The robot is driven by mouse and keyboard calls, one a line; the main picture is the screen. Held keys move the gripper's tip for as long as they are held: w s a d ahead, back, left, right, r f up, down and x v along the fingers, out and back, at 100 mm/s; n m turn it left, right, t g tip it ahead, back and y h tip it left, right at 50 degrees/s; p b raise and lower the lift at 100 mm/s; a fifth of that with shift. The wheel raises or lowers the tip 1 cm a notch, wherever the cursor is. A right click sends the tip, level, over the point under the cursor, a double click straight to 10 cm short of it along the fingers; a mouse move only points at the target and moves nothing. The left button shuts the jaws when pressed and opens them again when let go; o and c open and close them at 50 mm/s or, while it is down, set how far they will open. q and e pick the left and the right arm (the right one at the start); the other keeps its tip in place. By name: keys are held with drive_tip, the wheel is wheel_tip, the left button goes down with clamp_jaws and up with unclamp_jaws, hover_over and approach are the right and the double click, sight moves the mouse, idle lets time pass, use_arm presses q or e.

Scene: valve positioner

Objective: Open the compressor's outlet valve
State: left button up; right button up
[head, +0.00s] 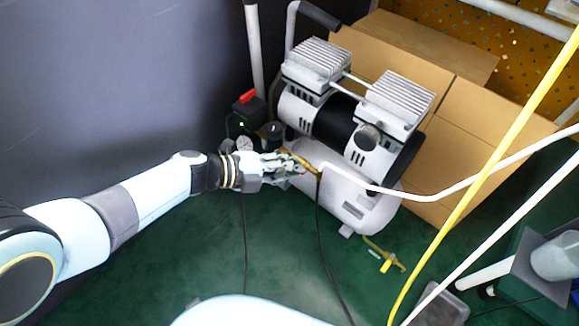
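The compressor (352,185) stands on the green floor, with two finned grey heads on top and a white tank below. The valve's handle is hidden or too small to make out. I cannot tell whether the fingers are closed on it. A red switch (246,97) sits on a black box behind the gripper. My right gripper is not in view.
Cardboard boxes (480,135) stand behind and right of the compressor. A white hose (460,185) and a yellow hose (480,185) cross the right side. A brass drain valve (388,258) sits low at the tank. Dark cables lie on the floor. The floor at lower left is clear.

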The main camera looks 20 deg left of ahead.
use_arm(q)
drive_tip(key=o, duration=0.4)
drive_tip(key=shift+o, duration=0.2)
drive_tip(key=v, duration=1.2)
drive_tip(key=shift+f, duration=0.1)
